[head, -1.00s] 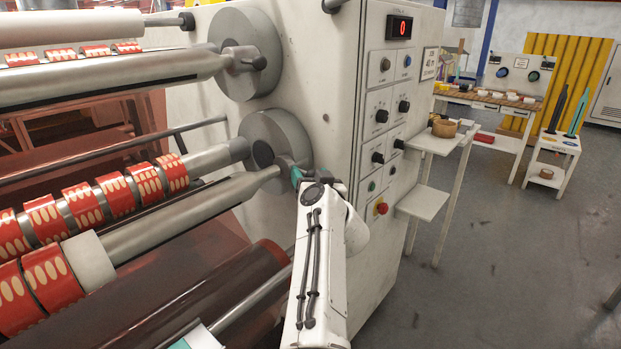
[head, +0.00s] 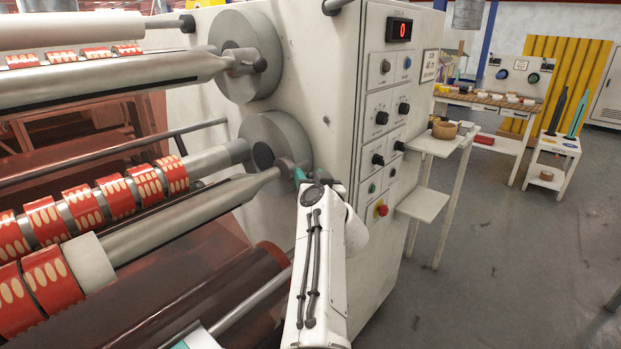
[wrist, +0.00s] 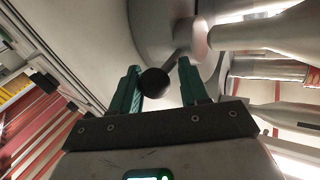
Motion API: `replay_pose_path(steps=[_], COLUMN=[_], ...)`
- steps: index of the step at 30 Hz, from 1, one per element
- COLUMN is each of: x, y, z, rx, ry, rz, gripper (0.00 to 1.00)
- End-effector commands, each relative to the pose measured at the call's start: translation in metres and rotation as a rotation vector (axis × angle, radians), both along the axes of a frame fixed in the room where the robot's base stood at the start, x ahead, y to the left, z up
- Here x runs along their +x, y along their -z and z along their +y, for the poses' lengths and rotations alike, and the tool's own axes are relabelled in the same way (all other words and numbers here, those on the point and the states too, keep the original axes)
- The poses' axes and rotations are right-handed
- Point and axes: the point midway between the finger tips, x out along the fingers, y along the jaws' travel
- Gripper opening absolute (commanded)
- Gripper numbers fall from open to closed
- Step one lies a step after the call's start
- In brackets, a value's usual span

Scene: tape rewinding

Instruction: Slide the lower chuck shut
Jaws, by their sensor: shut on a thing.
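The lower chuck (head: 284,168) is a small grey fitting on the machine's side wall, in front of the lower grey disc (head: 284,133). The tapered end of the lower shaft (head: 225,193) meets it. In the wrist view, the chuck's lever ends in a black ball knob (wrist: 153,82). My gripper (wrist: 160,76), with green fingers, is shut on this knob, one finger on each side. In the head view, my gripper (head: 300,176) is at the chuck's right side, and my white arm hides most of it. The knob is not clear there.
The upper chuck and shaft (head: 240,62) are above. Red label rolls (head: 83,206) sit on the shafts at left. The control panel (head: 390,130) with a red stop button (head: 381,209) is close on the right. Small white shelves (head: 423,204) stand beyond it; the floor at right is clear.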

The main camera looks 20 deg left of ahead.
Motion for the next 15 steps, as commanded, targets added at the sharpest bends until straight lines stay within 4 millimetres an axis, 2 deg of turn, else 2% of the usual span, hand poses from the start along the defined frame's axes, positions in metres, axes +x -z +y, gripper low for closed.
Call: replay_pose_path(steps=[8,15], x=[-0.001,-0.029], y=[0.000,-0.002], z=[-0.001,0.008], rx=[-0.001,-0.006], ry=[0.004,0.002], rz=[0.000,0.001], gripper=[0.00,0.00])
